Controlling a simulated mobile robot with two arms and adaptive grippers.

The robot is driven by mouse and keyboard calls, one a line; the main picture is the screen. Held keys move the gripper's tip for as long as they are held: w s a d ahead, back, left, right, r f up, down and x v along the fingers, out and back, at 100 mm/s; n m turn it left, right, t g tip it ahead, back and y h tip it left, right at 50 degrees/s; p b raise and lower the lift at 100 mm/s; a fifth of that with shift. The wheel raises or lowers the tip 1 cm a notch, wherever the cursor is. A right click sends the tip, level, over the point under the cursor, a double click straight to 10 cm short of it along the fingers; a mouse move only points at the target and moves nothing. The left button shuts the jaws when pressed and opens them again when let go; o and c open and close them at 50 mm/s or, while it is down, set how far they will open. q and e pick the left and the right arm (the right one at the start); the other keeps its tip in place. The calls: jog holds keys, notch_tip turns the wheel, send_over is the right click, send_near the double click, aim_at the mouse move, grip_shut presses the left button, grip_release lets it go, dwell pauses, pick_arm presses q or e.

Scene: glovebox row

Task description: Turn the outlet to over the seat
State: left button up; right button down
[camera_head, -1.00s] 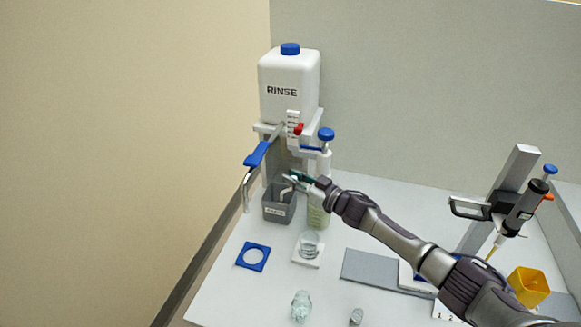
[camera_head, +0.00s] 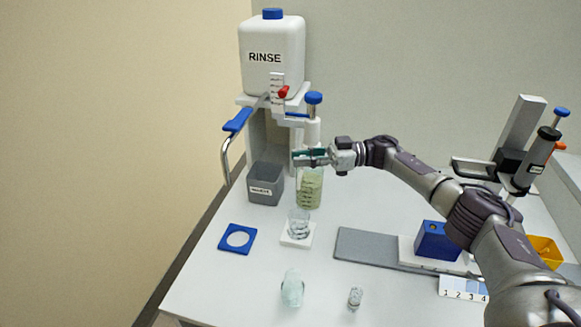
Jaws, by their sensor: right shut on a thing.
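The dispenser (camera_head: 312,130), with a blue knob on top, stands on a bottle of pale green liquid (camera_head: 312,190). My right gripper (camera_head: 306,158) is shut at the front of the dispenser, on its outlet. The jaws hide most of the outlet, so its exact direction is hard to tell. The white square seat (camera_head: 297,241) lies on the bench in front of the bottle, with a clear glass vessel (camera_head: 298,222) upright on it. The gripper is above and behind this vessel. My left gripper is not in view.
The white RINSE tank (camera_head: 270,55) has a blue-handled spout (camera_head: 227,160) at the left. A grey waste bin (camera_head: 265,185) stands left of the bottle. A pipette stand (camera_head: 521,130) is at right.

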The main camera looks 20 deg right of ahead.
jog(key=shift+s+d+g, duration=0.1)
jog(key=shift+d+g, duration=0.05)
jog(key=shift+g, duration=0.15)
jog(key=c, duration=1)
grip_release()
notch_tip(320, 180, up, 10)
dwell(0.5)
